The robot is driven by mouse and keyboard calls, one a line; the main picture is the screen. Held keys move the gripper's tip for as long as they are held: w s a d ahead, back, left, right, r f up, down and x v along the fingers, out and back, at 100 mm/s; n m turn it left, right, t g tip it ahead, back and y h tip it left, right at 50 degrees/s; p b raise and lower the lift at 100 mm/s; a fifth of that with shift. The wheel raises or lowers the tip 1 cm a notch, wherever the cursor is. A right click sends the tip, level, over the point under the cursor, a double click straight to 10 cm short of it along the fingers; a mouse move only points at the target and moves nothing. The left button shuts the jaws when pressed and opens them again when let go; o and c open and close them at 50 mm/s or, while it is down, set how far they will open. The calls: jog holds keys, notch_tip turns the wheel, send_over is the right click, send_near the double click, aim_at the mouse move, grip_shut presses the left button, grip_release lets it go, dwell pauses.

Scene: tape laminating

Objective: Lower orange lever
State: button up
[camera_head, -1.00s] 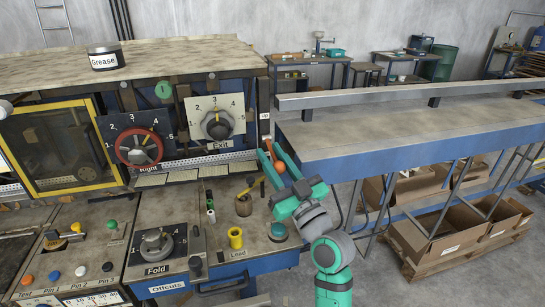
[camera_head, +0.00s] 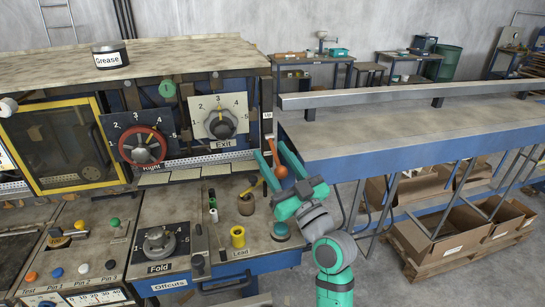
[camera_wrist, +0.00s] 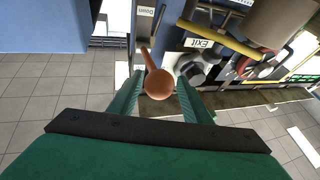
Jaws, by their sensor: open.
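The orange lever (camera_head: 281,171) sticks out at the right end of the machine, with a round orange knob on a thin rod. My gripper (camera_head: 271,152) is open, with one green finger on each side of the lever. In the wrist view the orange knob (camera_wrist: 158,85) sits between the two fingers, with gaps visible on both sides. The rod runs up from the knob toward a "Down" label (camera_wrist: 146,11). The lever's mount is hard to make out.
The "Exit" dial (camera_head: 220,124) is left of the lever. A long metal table (camera_head: 420,135) lies to the right.

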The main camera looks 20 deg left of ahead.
jog(key=v, duration=1)
jog(key=shift+s+d+f, duration=0.15)
jog(key=shift+s+d, duration=0.05)
jog(key=shift+w, duration=0.1)
